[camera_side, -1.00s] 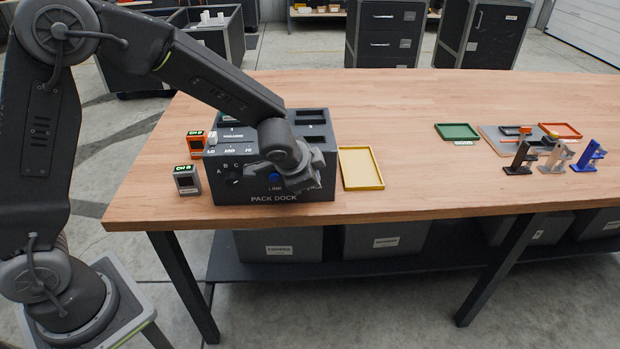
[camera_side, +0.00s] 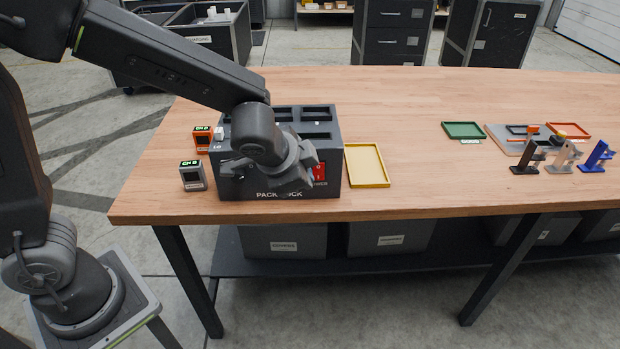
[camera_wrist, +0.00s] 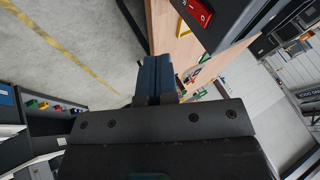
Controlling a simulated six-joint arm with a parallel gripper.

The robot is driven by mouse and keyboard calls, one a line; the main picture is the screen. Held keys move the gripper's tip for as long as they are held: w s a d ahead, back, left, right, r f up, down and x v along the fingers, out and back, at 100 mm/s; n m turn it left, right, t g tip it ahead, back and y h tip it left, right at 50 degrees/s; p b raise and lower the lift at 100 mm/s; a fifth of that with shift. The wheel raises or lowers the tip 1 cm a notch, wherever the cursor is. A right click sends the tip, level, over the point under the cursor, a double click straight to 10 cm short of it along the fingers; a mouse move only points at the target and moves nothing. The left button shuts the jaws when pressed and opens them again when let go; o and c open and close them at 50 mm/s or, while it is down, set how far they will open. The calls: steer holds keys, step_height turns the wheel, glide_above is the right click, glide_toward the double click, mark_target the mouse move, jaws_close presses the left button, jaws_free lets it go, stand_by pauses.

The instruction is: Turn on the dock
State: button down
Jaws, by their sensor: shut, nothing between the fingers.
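The dock (camera_side: 232,182), a dark grey box lettered PACK DOCK, stands near the table's front edge. A red rocker switch (camera_side: 319,173) with white marks is at the right of its front face. It also shows at the top of the wrist view (camera_wrist: 200,12); I cannot tell which way it is set. My gripper (camera_side: 304,170) is in front of the dock's front face, just left of the switch in the side view, and hides the middle of the face. In the wrist view its fingers (camera_wrist: 153,80) are together and empty, apart from the switch.
Two small display units, one orange (camera_side: 203,139) and one grey (camera_side: 193,176), stand left of the dock. A yellow tray (camera_side: 367,166) lies close to its right. A green tray (camera_side: 463,130) and several small stands are farther right. The table between is clear.

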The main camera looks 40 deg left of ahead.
mark_target(318, 171)
steer(key=shift+s+r, duration=0.45)
steer(key=shift+r, duration=0.05)
steer(key=shift+w+f, duration=0.2)
steer(key=x, duration=0.4)
steer(key=a+x, duration=0.1)
steer(key=x, duration=0.2)
steer(key=w+a+r+x, duration=0.1)
steer(key=x, duration=0.3)
steer(key=shift+w+a+f, duration=0.15)
steer(key=shift+w+f, duration=0.1)
steer(key=shift+f, duration=0.05)
steer(key=shift+w+a, duration=0.3)
steer(key=shift+w, duration=0.05)
